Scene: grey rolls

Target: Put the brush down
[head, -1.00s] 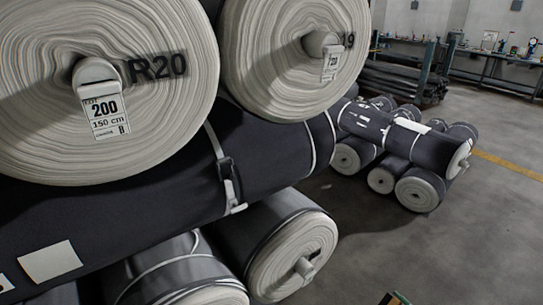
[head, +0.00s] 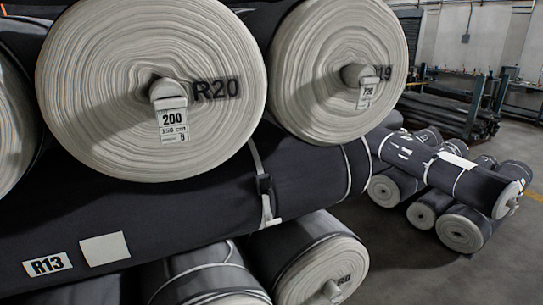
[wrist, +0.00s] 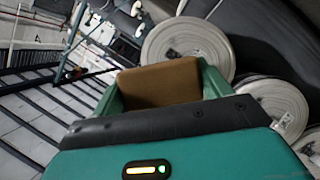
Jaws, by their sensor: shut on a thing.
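My gripper (wrist: 162,72) shows in the wrist view, with a green finger on each side of a brown block-like thing. It is shut on this brown thing, which I take to be the brush (wrist: 158,84). Only a flat brown face of the brush shows; I cannot make out any bristles. The gripper and brush are held up in the air, with rolls and a dark barred frame beyond them. Neither the gripper nor the brush shows in the head view now.
Large fabric rolls, one marked R20 (head: 100,100), are stacked close in front. A dark roll marked R13 (head: 180,215) lies across under them. A smaller stack of rolls (head: 470,183) stands on the floor at right. Bare grey floor (head: 405,270) lies between the stacks.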

